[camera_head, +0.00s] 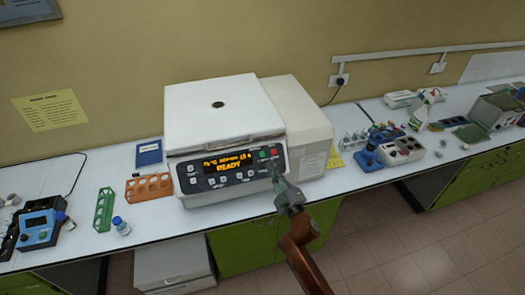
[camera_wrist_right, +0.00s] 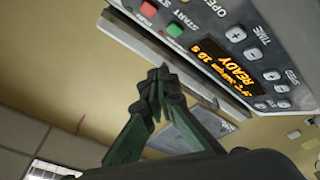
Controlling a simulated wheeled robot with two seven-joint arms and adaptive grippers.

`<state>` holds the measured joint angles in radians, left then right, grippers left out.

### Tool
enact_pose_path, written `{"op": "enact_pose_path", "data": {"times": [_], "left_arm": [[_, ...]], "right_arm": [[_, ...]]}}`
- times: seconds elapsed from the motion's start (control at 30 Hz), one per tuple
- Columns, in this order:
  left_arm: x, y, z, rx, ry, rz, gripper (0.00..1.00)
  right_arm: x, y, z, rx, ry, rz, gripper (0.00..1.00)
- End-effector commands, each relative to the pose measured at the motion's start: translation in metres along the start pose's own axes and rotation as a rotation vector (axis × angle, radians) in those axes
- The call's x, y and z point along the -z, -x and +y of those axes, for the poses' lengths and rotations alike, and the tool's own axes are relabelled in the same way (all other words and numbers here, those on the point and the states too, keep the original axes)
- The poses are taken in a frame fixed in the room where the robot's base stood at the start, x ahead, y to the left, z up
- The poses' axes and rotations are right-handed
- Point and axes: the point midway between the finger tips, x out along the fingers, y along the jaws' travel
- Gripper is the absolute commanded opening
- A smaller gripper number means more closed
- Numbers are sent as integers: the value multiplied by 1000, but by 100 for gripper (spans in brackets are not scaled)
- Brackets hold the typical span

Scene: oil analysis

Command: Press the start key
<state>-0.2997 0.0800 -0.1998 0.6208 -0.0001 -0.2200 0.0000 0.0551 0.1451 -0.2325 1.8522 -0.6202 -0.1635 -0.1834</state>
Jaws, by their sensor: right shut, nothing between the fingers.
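The start key is a green button (camera_wrist_right: 174,29) labelled START on the dark panel of a white centrifuge (camera_head: 225,115). In the head view the green key (camera_head: 262,154) is at the right of the panel, beside a red key (camera_head: 274,152). The red key also shows in the right wrist view (camera_wrist_right: 148,9). The display (camera_wrist_right: 230,66) reads READY in orange. My right gripper (camera_head: 275,175) is shut and empty, just below and in front of the keys. In the wrist view its fingertips (camera_wrist_right: 158,76) appear apart from the green key. My left gripper is out of view.
The centrifuge stands on a white bench (camera_head: 160,228) with its lid down. An orange rack (camera_head: 149,187), a green rack (camera_head: 104,209) and a blue device (camera_head: 40,228) are on the left. A blue tool (camera_head: 369,157) and several bottles are on the right.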

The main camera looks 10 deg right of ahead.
Motion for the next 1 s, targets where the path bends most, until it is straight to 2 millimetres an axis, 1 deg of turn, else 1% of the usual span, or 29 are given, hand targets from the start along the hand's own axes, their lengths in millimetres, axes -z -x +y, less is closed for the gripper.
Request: {"op": "enact_pose_path", "data": {"times": [0.03,0.13,0.23,0.47,0.67,0.77,1.0], "left_arm": [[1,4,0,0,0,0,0],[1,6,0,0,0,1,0],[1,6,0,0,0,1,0],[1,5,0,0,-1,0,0],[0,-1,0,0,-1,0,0],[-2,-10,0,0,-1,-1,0],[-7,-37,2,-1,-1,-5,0]], "right_arm": [[11,-1,11,-13,9,14,0],[21,-2,21,-28,20,30,0],[24,-2,24,-33,23,34,0],[23,-2,23,-33,23,34,0],[19,-6,19,-33,23,34,0],[13,-13,13,-33,23,34,0],[-4,-37,-4,-32,24,34,0]]}}
